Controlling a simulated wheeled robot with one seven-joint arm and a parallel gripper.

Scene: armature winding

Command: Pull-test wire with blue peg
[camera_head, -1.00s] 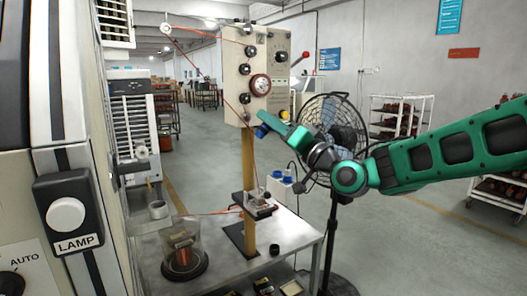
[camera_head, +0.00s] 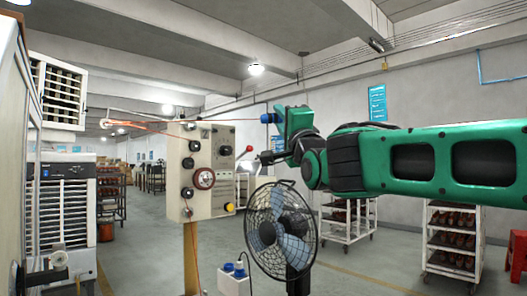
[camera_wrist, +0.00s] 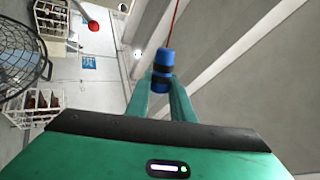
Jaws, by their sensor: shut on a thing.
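My gripper (camera_head: 278,117) is raised to the upper right of the beige control panel (camera_head: 222,151). It is shut on the blue peg (camera_head: 267,118), which sticks out to the left of the fingers. In the wrist view the peg (camera_wrist: 162,60) sits between the green fingers, with dark bands around it. The wire (camera_wrist: 173,22) leaves the peg's far end there as a red line. In the head view the orange-red wire (camera_head: 150,128) runs from the small pulley (camera_head: 107,123) at the left towards the panel. Its stretch near the peg is thin and looks nearly level.
The panel stands on a wooden post (camera_head: 190,258) and has knobs, a dial and a red-tipped lever (camera_head: 247,150). A black fan (camera_head: 281,228) stands below my arm. Shelf carts (camera_head: 452,238) stand at the right. The air above the panel is mostly clear.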

